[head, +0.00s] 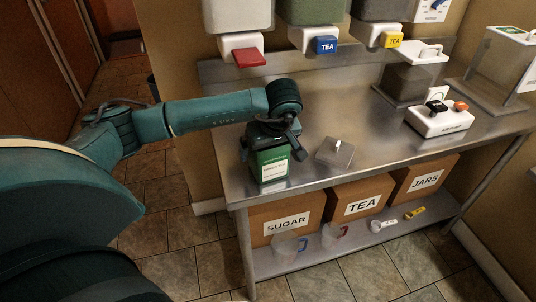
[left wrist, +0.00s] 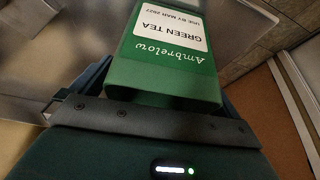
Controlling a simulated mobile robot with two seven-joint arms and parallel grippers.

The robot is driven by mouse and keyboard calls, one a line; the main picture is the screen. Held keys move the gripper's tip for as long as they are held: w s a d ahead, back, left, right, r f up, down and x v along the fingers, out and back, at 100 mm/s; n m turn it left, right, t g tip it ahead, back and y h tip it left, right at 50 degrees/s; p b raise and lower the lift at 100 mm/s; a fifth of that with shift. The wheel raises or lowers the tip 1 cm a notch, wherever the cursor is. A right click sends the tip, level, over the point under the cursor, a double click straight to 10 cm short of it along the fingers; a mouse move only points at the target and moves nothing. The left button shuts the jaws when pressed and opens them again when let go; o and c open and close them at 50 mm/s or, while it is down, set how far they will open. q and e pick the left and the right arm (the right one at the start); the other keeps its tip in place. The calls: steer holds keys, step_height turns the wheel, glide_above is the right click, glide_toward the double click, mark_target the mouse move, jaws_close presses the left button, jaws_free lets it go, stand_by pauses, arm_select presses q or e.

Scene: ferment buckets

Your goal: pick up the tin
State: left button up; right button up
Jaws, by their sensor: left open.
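The tin is a green box with a white label reading Green Tea. In the head view the tin (head: 270,168) stands upright at the left front of the steel table. My left gripper (head: 271,142) is at its upper part, with a dark finger beside it. In the left wrist view the tin (left wrist: 168,70) fills the space between the fingers of my left gripper (left wrist: 160,98), which are open on either side of it. I cannot tell whether either finger touches it. My right gripper is not in view.
A clear lid with a knob (head: 336,152) lies just right of the tin on the steel table (head: 320,105). A white device with black and orange knobs (head: 440,119) stands further right. Dispensers with red, blue and yellow (head: 393,40) levers hang above. Sugar, tea (head: 361,203) and jars boxes sit below.

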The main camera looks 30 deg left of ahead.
arm_select(q)
steer(key=shift+c, duration=0.6)
steer(key=c, duration=0.9)
steer(key=shift+c, duration=0.2)
step_height(320, 180, up, 10)
steer(key=b, duration=0.1)
steer(key=s+d+f+m+t+h, duration=0.1)
steer(key=s+d+f+m+h, duration=0.1)
steer(key=s+d+m, duration=0.3)
steer(key=s+d+f+m+t+h, duration=0.1)
steer(key=s+d+f+m, duration=0.3)
steer(key=s+d+m, duration=0.1)
steer(key=shift+d+f+m+h+p, duration=0.3)
steer(key=shift+d+f+m+h, duration=0.1)
steer(key=shift+d+m, duration=0.15)
